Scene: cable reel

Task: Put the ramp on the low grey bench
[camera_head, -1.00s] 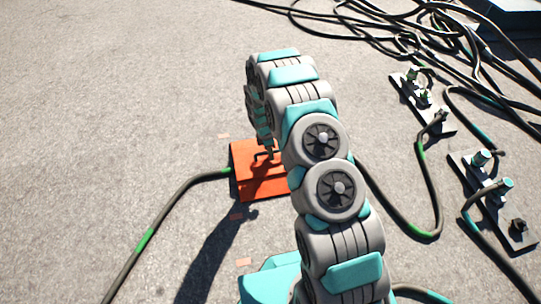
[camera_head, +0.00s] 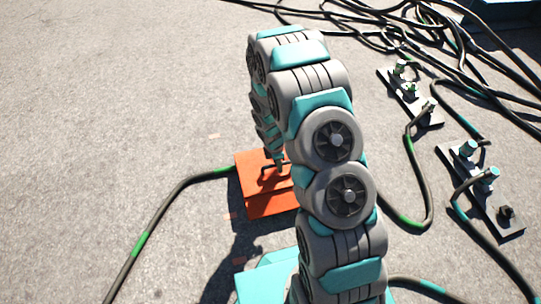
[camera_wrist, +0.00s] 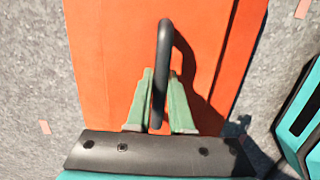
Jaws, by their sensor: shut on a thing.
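The ramp (camera_head: 270,203) is an orange block with a black handle (camera_wrist: 164,45) on its top. In the head view it is left of my arm, partly hidden by it. My gripper (camera_wrist: 160,85) has its green fingers on either side of the handle and is shut on it; the gripper also shows in the head view (camera_head: 279,164). The ramp's front face shows, with dark shadow below it; it looks a little above the ground. No low grey bench is visible in these views.
A dark cable with green bands (camera_head: 150,230) runs over the ground left of the ramp. Two connector plates (camera_head: 410,97) (camera_head: 480,195) with cables stand at the right. Many tangled cables (camera_head: 440,45) lie at the back right. The ground at the left and back left is bare.

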